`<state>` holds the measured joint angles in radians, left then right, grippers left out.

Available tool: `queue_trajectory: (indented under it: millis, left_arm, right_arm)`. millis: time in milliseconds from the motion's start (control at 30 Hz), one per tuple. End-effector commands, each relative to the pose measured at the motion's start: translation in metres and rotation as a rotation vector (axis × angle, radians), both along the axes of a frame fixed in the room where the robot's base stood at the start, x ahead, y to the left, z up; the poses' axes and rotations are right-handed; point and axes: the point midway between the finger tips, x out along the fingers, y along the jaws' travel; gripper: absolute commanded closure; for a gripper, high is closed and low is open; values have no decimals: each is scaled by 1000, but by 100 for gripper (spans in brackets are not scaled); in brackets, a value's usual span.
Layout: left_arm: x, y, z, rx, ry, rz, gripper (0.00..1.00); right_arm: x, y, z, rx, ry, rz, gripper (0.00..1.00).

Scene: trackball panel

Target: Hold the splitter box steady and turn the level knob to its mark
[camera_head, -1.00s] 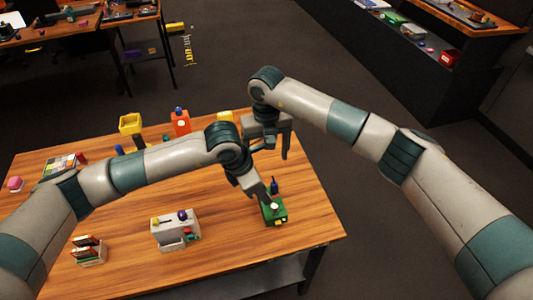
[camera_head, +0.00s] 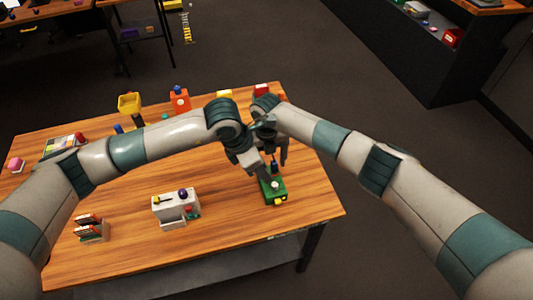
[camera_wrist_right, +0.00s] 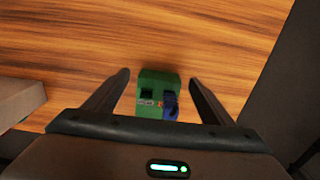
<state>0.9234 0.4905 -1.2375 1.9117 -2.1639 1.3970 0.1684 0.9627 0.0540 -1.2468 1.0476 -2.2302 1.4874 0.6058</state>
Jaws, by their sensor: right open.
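The splitter box appears to be the green box (camera_head: 281,187), near the right edge of the table. It has a pale round knob (camera_head: 275,184) on top and a yellow part at its near end. A dark blue upright part (camera_head: 274,166) shows at its far end; a blue part (camera_wrist_right: 170,104) also shows on the box in the right wrist view. I cannot tell which is the level knob; no mark is readable. My left gripper (camera_head: 264,175) reaches down at the box's left side; its jaw gap is hidden. My right gripper (camera_wrist_right: 159,79) is open and empty above the box, its fingers spread either side.
A white panel block (camera_head: 170,209) with a purple ball stands left of the box on the wooden table (camera_head: 120,245). A small rack (camera_head: 91,230) stands at front left. Yellow and orange containers (camera_head: 180,99) line the back.

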Motion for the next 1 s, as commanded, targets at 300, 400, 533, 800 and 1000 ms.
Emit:
queue_trajectory:
  millis: [300, 400, 533, 800, 1000]
  left_arm:
    - [0, 0, 0, 0, 0, 0, 69]
    - [0, 0, 0, 0, 0, 0, 69]
    - [0, 0, 0, 0, 0, 0, 69]
    - [0, 0, 0, 0, 0, 0, 69]
    - [0, -1, 0, 3, -3, -8, 65]
  right_arm:
    - [0, 0, -26, 1, 0, -1, 23]
    - [0, 0, -28, 1, 0, 0, 23]
    - [0, 0, -28, 1, 0, 0, 23]
    - [0, 0, -27, 1, 0, 0, 64]
    - [0, 0, -27, 1, 0, 0, 71]
